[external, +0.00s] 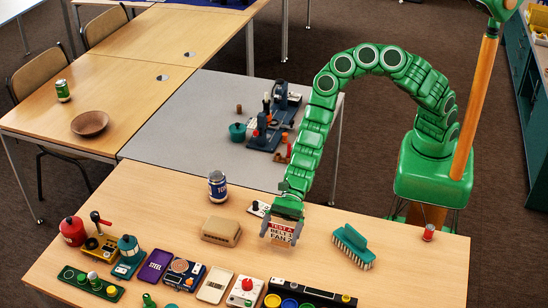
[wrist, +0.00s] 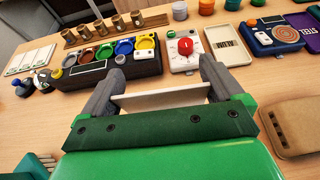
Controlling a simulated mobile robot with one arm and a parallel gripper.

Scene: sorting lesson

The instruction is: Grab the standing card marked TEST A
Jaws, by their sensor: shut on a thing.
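The card marked TEST A (external: 282,233) shows in the external view, with more lettering below that looks like BELT FAILS. It is upright at the end of my green arm, above the near wooden table. My gripper (external: 283,224) is shut on it, with one grey finger at each side edge. In the wrist view the card (wrist: 160,98) is a pale strip seen from above, between the two grey fingers of my gripper (wrist: 162,80). Its lettering is hidden there. I cannot tell whether its bottom edge touches the table.
A teal brush (external: 352,246) lies right of the card, and a tan box (external: 221,231) stands left. A dark tray (external: 318,294) with coloured dishes and a red-knobbed device (external: 245,289) stand at the near edge. A blue can (external: 217,186) stands behind the box.

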